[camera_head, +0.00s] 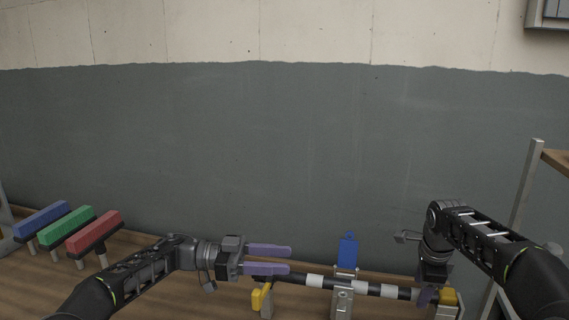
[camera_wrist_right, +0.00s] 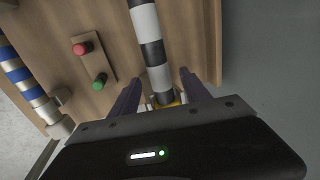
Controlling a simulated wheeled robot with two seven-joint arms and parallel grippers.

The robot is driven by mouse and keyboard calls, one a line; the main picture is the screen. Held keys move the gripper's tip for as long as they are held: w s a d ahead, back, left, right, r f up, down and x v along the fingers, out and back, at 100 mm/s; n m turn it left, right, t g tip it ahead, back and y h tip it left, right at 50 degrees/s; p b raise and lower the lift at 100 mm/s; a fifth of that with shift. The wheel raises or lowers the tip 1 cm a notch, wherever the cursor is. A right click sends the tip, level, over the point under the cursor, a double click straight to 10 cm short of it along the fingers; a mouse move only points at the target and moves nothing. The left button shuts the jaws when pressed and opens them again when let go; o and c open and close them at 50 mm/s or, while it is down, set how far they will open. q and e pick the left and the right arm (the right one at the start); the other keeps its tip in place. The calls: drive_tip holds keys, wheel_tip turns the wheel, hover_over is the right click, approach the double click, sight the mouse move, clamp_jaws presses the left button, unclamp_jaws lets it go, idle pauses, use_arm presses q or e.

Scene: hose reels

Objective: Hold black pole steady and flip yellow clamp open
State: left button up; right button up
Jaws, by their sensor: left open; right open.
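The black pole (camera_head: 328,283) with white bands lies level along the workbench. A yellow clamp (camera_head: 261,298) is at its left end, and another yellow clamp (camera_head: 448,297) is at its right end. A blue upright piece (camera_head: 347,251) on a metal bracket stands at the pole's middle. My left gripper (camera_head: 290,260) is open and empty, its purple fingers pointing right just above the pole's left part. My right gripper (camera_head: 426,296) points down at the right end.
Blue (camera_head: 41,220), green (camera_head: 67,231) and red (camera_head: 93,233) blocks on posts stand at the left. The right wrist view shows a red button (camera_wrist_right: 82,48), a green button (camera_wrist_right: 99,82) and a blue-and-white striped pole (camera_wrist_right: 19,76). A metal shelf post (camera_head: 521,205) stands at the right.

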drive_tip(key=v, duration=0.9)
drive_tip(key=shift+r, duration=0.3)
drive_tip(key=shift+s+f, duration=0.1)
